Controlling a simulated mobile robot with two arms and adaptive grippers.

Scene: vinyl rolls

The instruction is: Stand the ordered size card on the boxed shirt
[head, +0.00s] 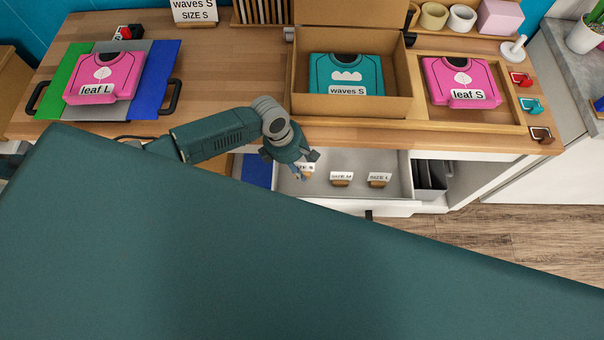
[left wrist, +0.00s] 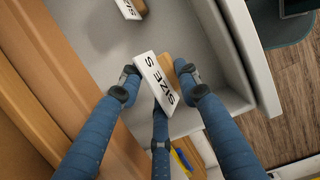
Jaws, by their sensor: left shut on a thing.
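The order sign (head: 194,12) at the back reads "waves S, SIZE S". The boxed shirt (head: 347,76), teal and labelled "waves S", lies in the open cardboard box (head: 352,106). My left gripper (head: 303,172) is down at the open drawer, shut on the SIZE S card (left wrist: 162,90). The card is white with a wooden foot and looks tilted between the blue fingers in the left wrist view; in the head view the gripper mostly hides it. The SIZE M card (head: 341,177) and SIZE L card (head: 379,178) stand in the drawer. My right gripper is not in view.
The drawer (head: 403,172) is open below the counter's front edge. A pink "leaf S" shirt (head: 461,80) lies in a wooden tray right of the box. A pink "leaf L" shirt (head: 103,75) lies at the left. Bare counter (head: 235,75) lies left of the box.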

